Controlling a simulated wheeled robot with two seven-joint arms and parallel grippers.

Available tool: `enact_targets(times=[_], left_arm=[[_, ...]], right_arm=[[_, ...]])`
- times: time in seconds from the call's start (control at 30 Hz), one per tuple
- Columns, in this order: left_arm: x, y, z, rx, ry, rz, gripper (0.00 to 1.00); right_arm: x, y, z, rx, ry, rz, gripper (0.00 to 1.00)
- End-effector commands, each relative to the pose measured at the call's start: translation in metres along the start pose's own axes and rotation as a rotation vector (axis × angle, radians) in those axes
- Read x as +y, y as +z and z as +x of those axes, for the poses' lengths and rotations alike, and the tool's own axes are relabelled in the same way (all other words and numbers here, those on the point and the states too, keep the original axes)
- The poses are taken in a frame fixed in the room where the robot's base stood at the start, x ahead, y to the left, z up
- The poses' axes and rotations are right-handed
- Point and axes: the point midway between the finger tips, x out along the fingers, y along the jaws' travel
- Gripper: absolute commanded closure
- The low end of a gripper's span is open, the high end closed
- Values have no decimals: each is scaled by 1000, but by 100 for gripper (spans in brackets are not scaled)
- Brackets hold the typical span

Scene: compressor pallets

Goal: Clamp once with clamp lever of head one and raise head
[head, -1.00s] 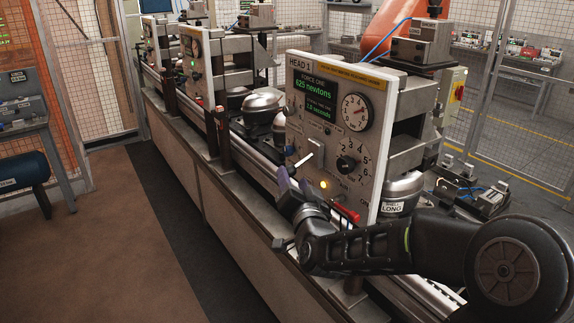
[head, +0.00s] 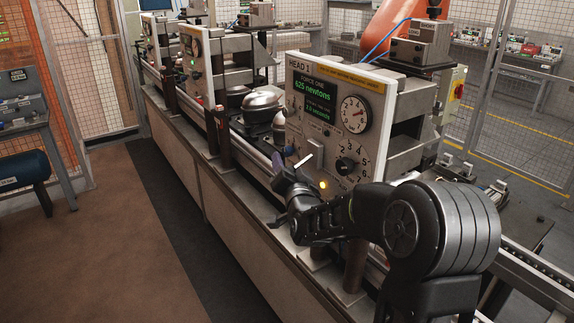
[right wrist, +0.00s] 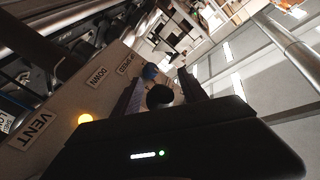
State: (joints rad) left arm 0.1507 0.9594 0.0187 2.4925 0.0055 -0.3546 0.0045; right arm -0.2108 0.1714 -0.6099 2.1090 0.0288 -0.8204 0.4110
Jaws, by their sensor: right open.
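Head one (head: 299,65) is a light panel with a screen reading 625 newtons, a gauge and a dial. A pale lever (head: 317,152) sticks out from its lower left; its label is unreadable, so I cannot tell whether it is the clamp lever. My right gripper (head: 281,168) is open just below and left of this lever, by the panel's lower edge. In the right wrist view a dark round knob (right wrist: 160,96) shows between the open fingers (right wrist: 161,80); contact is unclear. My left gripper is not in view.
An amber lamp (head: 323,184) glows low on the panel. The wrist view shows VENT (right wrist: 33,131) and DOWN (right wrist: 97,77) labels. A domed compressor (head: 264,100) stands on the line behind the head. Floor on the left (head: 90,240) is clear.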

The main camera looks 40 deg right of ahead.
Motion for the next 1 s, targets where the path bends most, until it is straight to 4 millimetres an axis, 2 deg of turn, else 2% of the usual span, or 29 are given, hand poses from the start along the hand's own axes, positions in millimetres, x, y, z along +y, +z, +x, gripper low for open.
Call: enact_targets(times=[0.2, 0.8, 1.0], left_arm=[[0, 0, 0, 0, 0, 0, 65], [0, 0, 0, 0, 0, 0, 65], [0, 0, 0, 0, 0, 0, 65]], right_arm=[[0, 0, 0, 0, 0, 0, 51], [0, 0, 0, -1, 1, 0, 100], [0, 0, 0, -1, 1, 0, 100]])
